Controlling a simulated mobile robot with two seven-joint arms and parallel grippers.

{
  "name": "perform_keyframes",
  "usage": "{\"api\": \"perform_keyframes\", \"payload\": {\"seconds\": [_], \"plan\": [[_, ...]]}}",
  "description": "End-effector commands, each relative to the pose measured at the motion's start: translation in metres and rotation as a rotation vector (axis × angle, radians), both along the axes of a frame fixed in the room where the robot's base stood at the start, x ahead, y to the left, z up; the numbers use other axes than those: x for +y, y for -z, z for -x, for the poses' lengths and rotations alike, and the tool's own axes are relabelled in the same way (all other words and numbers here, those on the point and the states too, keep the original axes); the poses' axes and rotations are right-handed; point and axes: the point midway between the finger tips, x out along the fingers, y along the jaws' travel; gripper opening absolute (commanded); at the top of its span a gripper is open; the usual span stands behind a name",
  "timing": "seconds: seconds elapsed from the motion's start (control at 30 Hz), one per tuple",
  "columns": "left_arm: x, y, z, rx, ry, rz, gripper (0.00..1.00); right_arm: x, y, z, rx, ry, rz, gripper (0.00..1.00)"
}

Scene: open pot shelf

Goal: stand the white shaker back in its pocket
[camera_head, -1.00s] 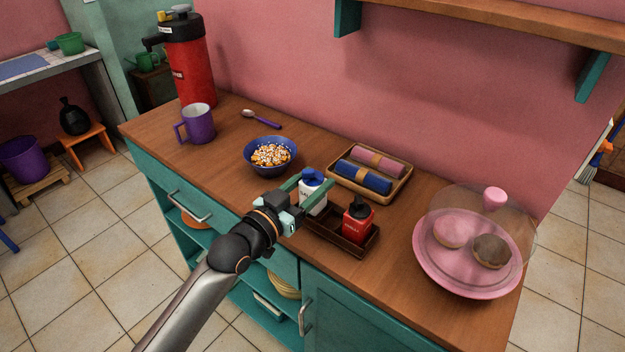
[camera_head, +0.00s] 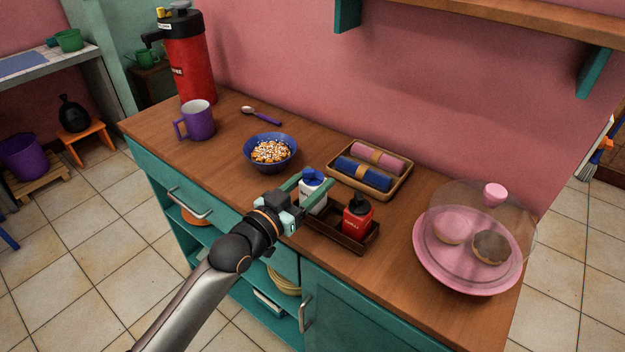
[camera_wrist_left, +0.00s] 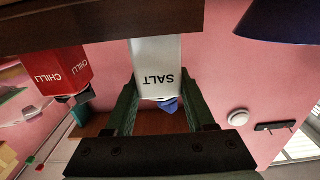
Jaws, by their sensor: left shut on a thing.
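The white shaker (camera_head: 314,198) has a blue top and stands upright at the left end of the dark brown caddy (camera_head: 350,243). My left gripper (camera_head: 312,191) is shut on it, one finger on each side. In the left wrist view, which is upside down, the white shaker (camera_wrist_left: 156,72) reads SALT between my fingers, and its base is hidden behind the caddy's wall (camera_wrist_left: 95,22). I cannot tell whether its base rests on the pocket floor. The red chilli shaker (camera_head: 357,217) stands in the caddy's right part. My right gripper is out of view.
A blue bowl of cereal (camera_head: 271,153) is left of the caddy. A wooden tray (camera_head: 399,187) with rolled cloths lies behind it. A pink cake stand (camera_head: 422,270) with a clear dome is at the right. The purple mug (camera_head: 198,121) and red dispenser (camera_head: 187,72) stand far left.

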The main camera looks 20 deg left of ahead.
Motion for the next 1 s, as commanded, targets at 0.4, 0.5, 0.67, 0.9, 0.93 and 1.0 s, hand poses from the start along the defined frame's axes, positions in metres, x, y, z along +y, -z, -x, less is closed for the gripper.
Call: {"api": "perform_keyframes", "payload": {"seconds": [0.4, 0.5, 0.67, 0.9, 0.93, 1.0], "plan": [[0.0, 0.001, 0.0, -0.002, 0.0, 0.0, 0.0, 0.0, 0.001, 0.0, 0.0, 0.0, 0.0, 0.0], [0.0, 0.003, 0.0, -0.002, 0.0, 0.0, 0.0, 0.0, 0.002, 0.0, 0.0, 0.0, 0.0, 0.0], [0.0, 0.005, 0.0, -0.001, 0.0, -0.001, 0.0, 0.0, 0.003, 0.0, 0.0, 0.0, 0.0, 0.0], [0.0, 0.009, 0.0, 0.0, 0.0, -0.001, 0.0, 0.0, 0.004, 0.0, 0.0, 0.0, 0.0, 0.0], [0.0, 0.01, 0.0, 0.0, 0.0, 0.0, 0.0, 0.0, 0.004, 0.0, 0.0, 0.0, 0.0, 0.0], [0.0, 0.011, 0.0, 0.0, 0.0, 0.0, 0.0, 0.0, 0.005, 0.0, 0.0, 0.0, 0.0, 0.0]]}}
